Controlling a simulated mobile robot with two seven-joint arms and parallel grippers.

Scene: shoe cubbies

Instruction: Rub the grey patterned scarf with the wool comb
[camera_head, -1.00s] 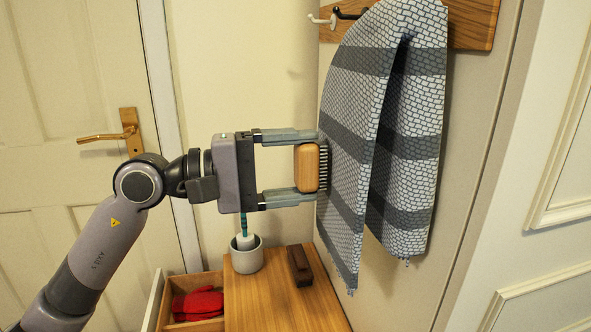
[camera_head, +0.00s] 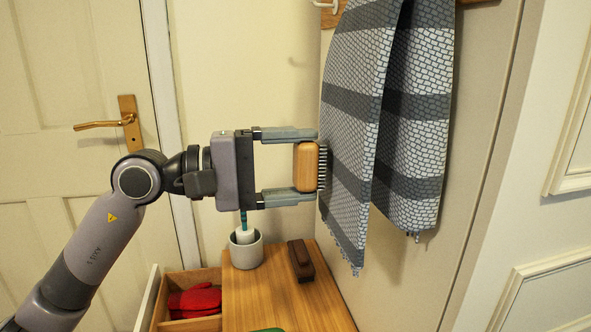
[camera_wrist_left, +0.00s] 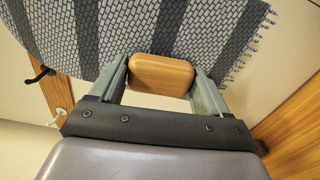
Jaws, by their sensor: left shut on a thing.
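The grey patterned scarf (camera_head: 345,120) hangs from the wooden rack at the top, with dark bands across it and a fringed lower edge. The wool comb (camera_head: 306,167) has a wooden back and dark bristles that face right, toward the scarf. My left gripper (camera_head: 306,166) is shut on the comb, one finger above it and one below. The bristle tips are at the scarf's left edge and appear to touch it. In the left wrist view the comb's wooden back (camera_wrist_left: 161,75) sits between the fingers, with the scarf (camera_wrist_left: 140,30) behind it. My right gripper is not in view.
Below is a wooden cabinet top (camera_head: 290,300) with a grey cup (camera_head: 245,250) holding a brush and a dark brown block (camera_head: 300,261). An open drawer (camera_head: 190,325) holds a red item (camera_head: 195,300). A door (camera_head: 60,200) stands at the left.

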